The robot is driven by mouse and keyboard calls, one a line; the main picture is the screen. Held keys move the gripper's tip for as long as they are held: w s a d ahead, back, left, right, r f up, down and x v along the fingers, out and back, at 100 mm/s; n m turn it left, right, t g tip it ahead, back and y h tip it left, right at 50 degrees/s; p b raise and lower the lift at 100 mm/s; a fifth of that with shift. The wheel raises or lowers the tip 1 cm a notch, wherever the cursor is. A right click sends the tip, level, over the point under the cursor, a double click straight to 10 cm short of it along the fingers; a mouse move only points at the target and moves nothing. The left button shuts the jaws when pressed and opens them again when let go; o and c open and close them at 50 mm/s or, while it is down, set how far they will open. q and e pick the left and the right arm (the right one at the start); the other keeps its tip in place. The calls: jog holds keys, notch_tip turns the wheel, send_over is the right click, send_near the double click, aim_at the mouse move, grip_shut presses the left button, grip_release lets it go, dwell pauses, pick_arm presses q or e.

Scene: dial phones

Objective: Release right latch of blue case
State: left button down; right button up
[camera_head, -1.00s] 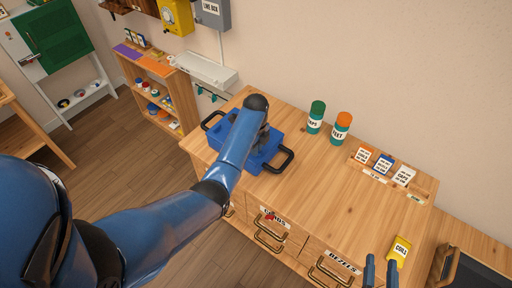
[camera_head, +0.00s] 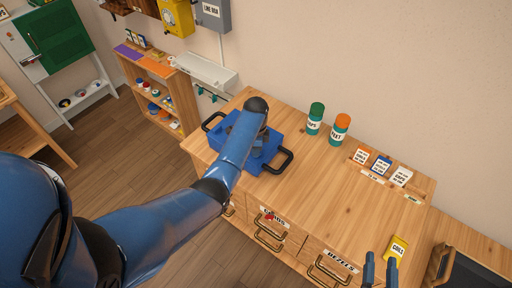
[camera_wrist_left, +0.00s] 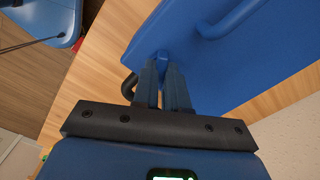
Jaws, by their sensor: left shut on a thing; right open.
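The blue case (camera_head: 222,137) lies on the wooden cabinet top, with a black loop handle (camera_head: 286,162) at its right end and another at its left. My left arm reaches over it and hides its middle and the left gripper in the head view. In the left wrist view, the blue case (camera_wrist_left: 205,65) fills the upper middle. My left gripper (camera_wrist_left: 164,66) is shut there on a small blue latch piece (camera_wrist_left: 162,54) at the case's edge. My right gripper (camera_head: 380,270) is open and empty at the bottom right of the head view.
Green-capped (camera_head: 315,118) and orange-capped (camera_head: 340,129) canisters stand behind the case. A card tray (camera_head: 405,192) sits at the right. A yellow labelled item (camera_head: 397,249) is beside my right gripper. The cabinet top (camera_head: 310,195) is clear in the middle.

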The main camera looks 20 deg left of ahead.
pick_arm(q)
jog(key=n+p, duration=0.1)
jog(key=n, duration=0.4)
jog(key=shift+r+n, duration=0.1)
jog(key=shift+n, duration=0.2)
jog(key=n, duration=0.5)
jog(key=shift+n+p, duration=0.4)
jog(key=c, duration=1.2)
grip_release()
jog(key=shift+o, duration=0.2)
notch_tip(320, 180, up, 11)
jog(key=b, duration=0.1)
